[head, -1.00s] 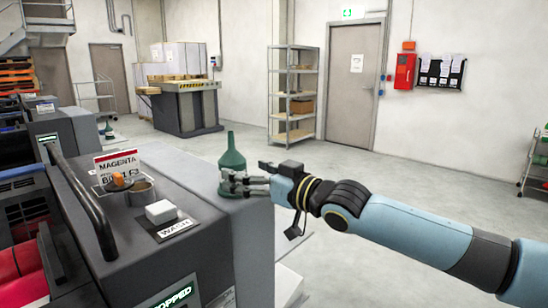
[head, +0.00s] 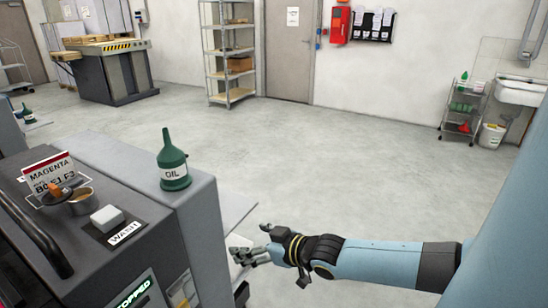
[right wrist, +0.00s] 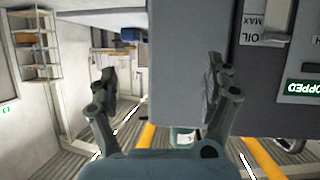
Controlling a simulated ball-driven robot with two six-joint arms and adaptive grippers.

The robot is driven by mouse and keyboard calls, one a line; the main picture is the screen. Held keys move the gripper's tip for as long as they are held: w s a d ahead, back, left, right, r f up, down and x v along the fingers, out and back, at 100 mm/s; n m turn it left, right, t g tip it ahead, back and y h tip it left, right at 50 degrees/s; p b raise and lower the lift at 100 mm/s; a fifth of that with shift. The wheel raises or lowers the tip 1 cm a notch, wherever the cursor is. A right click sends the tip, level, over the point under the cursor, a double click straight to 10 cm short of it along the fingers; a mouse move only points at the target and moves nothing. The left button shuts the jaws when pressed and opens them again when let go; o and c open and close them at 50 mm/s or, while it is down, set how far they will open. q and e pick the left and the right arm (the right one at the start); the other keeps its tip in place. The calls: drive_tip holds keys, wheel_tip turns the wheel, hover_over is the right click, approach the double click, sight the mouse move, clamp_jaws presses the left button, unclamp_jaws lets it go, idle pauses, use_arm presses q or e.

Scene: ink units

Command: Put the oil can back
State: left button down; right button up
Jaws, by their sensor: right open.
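The green oil can (head: 173,165), with a white OIL label and a narrow spout, stands upright on the grey press unit (head: 192,210), near the top's far right corner. My right gripper (head: 240,250) is to the right of the unit, lower in the picture than the can and apart from it. In the right wrist view its fingers (right wrist: 160,78) are spread and empty, facing the unit's grey side. A small green and white object (right wrist: 182,137) shows low between the fingers; I cannot tell what it is. My left gripper is not in view.
On the unit are a MAGENTA sign (head: 48,172), an open tin (head: 80,202) and a white block on the WASH label (head: 107,218). Another green can (head: 28,115) stands far left. A shelf rack (head: 228,55) and a trolley (head: 463,108) stand behind. The middle floor is clear.

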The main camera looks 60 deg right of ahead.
drive_tip(key=s+a+f+g, duration=0.2)
drive_tip(key=s+f+g, duration=0.2)
drive_tip(key=s+f, duration=0.65)
drive_tip(key=s+a+f+g, duration=0.2)
drive_tip(key=s+f+g, duration=0.1)
drive_tip(key=s+f, duration=0.75)
drive_tip(key=s+a+f+g, duration=0.2)
drive_tip(key=s+a+f, duration=0.1)
drive_tip(key=s, duration=0.4)
drive_tip(key=s+a+f+g, duration=0.3)
drive_tip(key=s+f, duration=0.1)
drive_tip(key=s, duration=0.4)
drive_tip(key=shift+s+a, duration=0.3)
drive_tip(key=shift+a, duration=0.1)
wheel_tip(320, 180, down, 14)
drive_tip(key=s+b, duration=0.1)
drive_tip(key=b, duration=1.3)
drive_tip(key=shift+f, duration=0.2)
